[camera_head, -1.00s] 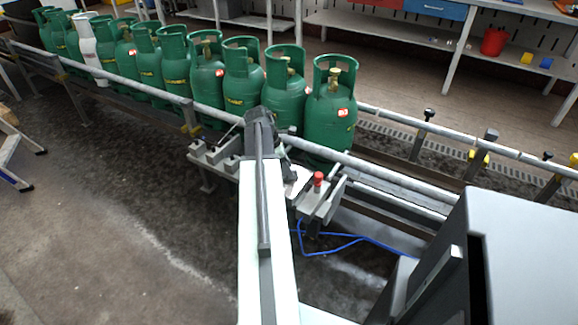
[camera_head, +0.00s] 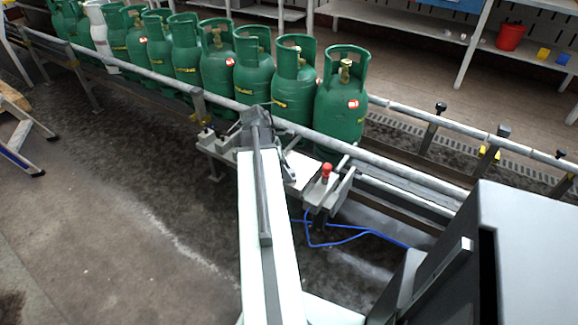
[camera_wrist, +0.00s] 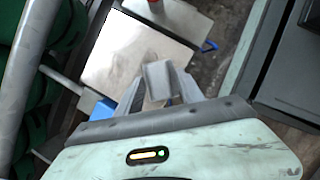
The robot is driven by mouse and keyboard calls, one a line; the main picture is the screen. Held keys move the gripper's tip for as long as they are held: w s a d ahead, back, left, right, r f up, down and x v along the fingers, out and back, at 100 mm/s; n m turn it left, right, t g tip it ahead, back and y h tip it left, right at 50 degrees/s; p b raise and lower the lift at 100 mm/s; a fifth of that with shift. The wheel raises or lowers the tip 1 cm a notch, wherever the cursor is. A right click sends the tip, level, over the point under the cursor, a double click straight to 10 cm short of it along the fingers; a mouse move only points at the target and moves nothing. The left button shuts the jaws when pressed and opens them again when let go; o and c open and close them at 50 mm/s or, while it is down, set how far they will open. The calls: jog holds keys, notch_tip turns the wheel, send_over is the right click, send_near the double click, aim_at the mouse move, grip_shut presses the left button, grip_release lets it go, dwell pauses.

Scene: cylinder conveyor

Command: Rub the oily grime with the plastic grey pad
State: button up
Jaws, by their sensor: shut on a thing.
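My gripper (camera_wrist: 158,92) is shut on a small grey pad (camera_wrist: 158,76) in the wrist view. The pad is over the near edge of a pale metal plate (camera_wrist: 120,50); I cannot tell whether it touches. A faint brownish smudge (camera_wrist: 146,56) shows on the plate just beyond the pad and may be the oily grime. In the head view the plate (camera_head: 304,168) is a small bright patch beside the conveyor rail, partly hidden by my arm. The pad and fingertips cannot be made out there.
Several green gas cylinders (camera_head: 341,105) stand in a row on the conveyor behind its rail (camera_head: 405,168). A red button (camera_head: 327,172) sits right of the plate. A blue hose (camera_head: 345,240) loops below. A blue part (camera_wrist: 103,111) is left of my gripper.

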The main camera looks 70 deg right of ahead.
jog(key=shift+w+f, duration=0.15)
jog(key=shift+w, duration=0.15)
jog(key=shift+c, duration=0.7)
jog(key=shift+d, duration=0.3)
grip_shut()
jog(key=shift+s+d, duration=0.3)
jog(key=shift+d, duration=1.4)
jog(key=shift+s+d, duration=0.25)
jog(key=shift+d, duration=1.5)
jog(key=shift+s+d, duration=0.3)
jog(key=shift+d, duration=1.4)
grip_release()
jog(key=shift+a, duration=0.1)
grip_shut()
jog(key=shift+w+a, duration=0.15)
jog(key=shift+a, duration=1.05)
jog(key=shift+w+a, duration=0.2)
jog(key=shift+a, duration=0.95)
jog(key=shift+w+a, duration=0.15)
jog(key=shift+a, duration=1.05)
jog(key=shift+w+a, duration=0.15)
jog(key=shift+a, duration=0.75)
jog(key=shift+w+a, duration=0.15)
jog(key=shift+a, duration=0.75)
